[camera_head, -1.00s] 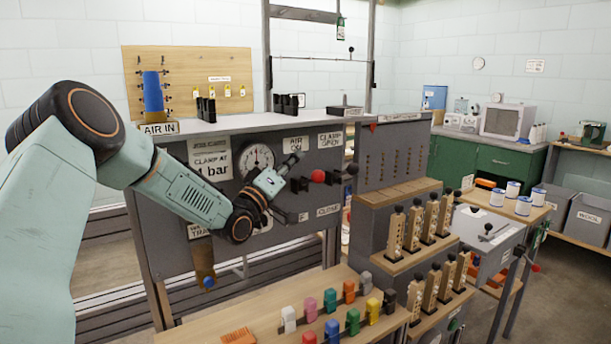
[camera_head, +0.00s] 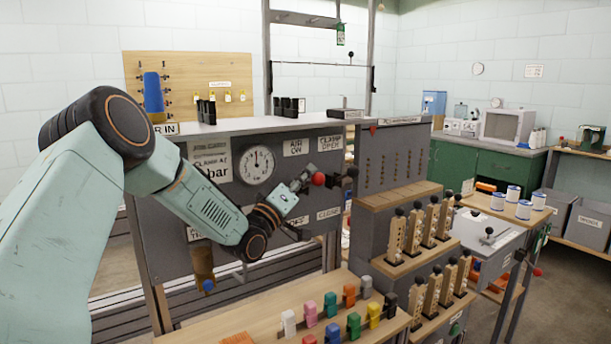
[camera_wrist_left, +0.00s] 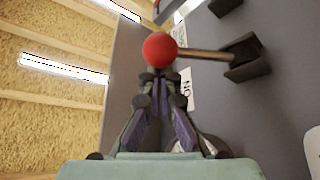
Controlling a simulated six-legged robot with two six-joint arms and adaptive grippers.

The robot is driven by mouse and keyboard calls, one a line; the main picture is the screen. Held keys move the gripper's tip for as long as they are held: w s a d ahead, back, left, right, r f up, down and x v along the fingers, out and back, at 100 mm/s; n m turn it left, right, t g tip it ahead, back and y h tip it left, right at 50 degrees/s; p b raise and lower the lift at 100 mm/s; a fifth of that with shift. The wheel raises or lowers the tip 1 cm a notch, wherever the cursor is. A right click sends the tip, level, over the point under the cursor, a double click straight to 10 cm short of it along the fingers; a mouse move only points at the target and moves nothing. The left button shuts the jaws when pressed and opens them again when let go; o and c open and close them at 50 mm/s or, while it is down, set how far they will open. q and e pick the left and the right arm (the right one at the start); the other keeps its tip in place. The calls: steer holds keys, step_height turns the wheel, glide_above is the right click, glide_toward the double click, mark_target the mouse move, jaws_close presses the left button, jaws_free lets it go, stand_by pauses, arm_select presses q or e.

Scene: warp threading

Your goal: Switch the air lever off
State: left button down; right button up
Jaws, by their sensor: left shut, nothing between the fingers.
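The air lever shows as a red ball knob (camera_head: 318,179) on the grey panel, below the AIR ON sign (camera_head: 296,147). In the left wrist view its red ball (camera_wrist_left: 160,50) sits on a metal rod running right to a dark mount (camera_wrist_left: 246,57). My left gripper (camera_head: 304,181) is shut and empty, just left of the ball. In the left wrist view the shut fingertips (camera_wrist_left: 160,78) are right by the ball, which overlaps them in the picture; I cannot tell if they touch. My right gripper is not in view.
A black-knobbed lever (camera_head: 352,172) stands just right of the red ball, under the CLAMP OPEN sign (camera_head: 330,142). A round gauge (camera_head: 256,165) is on the panel to the left. Below, a wooden bench (camera_head: 270,318) holds several coloured clips. Wooden pegs (camera_head: 415,230) stand on steps at right.

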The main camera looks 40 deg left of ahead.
arm_select(q)
steer(key=shift+s+d+f+m+b, duration=0.1)
steer(key=shift+d+f+m+b, duration=0.05)
steer(key=shift+f+m+b, duration=0.3)
step_height(320, 180, down, 8)
steer(key=d+m+h+b, duration=0.1)
steer(key=m+h+b, duration=0.6)
steer(key=m, duration=0.4)
steer(key=shift+s+h, duration=0.2)
steer(key=shift+h, duration=0.2)
steer(key=shift+d+f, duration=0.1)
steer(key=shift+f, duration=0.15)
